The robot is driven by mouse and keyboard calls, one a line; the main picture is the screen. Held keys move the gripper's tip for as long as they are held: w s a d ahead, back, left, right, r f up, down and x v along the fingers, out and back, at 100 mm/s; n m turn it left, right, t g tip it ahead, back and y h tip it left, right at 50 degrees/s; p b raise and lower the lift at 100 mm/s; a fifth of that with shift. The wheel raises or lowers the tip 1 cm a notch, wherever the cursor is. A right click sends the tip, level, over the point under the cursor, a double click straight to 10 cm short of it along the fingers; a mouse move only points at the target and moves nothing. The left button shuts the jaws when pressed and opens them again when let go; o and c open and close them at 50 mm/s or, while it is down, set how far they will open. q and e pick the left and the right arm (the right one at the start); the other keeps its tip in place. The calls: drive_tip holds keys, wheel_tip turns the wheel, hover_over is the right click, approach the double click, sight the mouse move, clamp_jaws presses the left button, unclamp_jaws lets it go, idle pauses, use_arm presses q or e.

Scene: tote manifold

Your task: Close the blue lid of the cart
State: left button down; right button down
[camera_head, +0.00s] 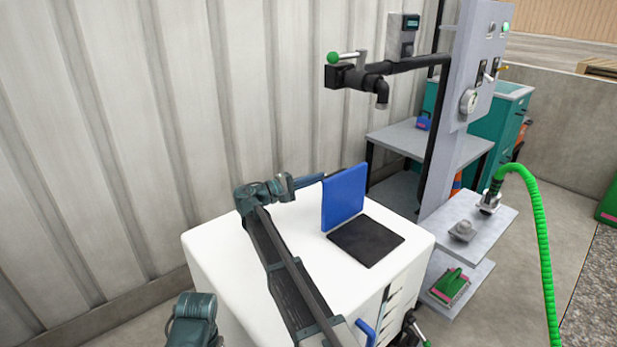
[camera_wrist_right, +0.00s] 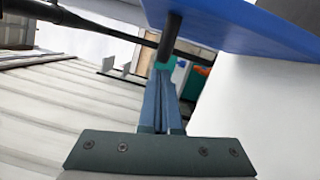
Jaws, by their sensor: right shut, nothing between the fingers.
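The blue lid (camera_head: 343,197) of the white cart (camera_head: 222,244) stands open, about upright, along the back left edge of a dark square opening (camera_head: 366,240) in the cart's top. My right gripper (camera_head: 318,179) is shut and empty. It is above the cart top, at the lid's upper left edge on the side away from the opening. In the right wrist view the shut fingers (camera_wrist_right: 163,88) point toward the blue lid (camera_wrist_right: 245,25), which crosses the upper right. I cannot tell whether they touch it. My left gripper is not in view.
A corrugated wall (camera_head: 150,130) rises behind the cart. To the right stand a grey post (camera_head: 470,75) with a black pipe arm (camera_head: 410,66), a grey table (camera_head: 430,143), shelves (camera_head: 462,226) and a green hose (camera_head: 545,240). The space above the opening is clear.

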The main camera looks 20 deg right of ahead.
sight(333, 181)
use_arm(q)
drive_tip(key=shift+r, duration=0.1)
use_arm(e)
drive_tip(key=shift+s+r, duration=0.1)
drive_tip(key=shift+s, duration=0.1)
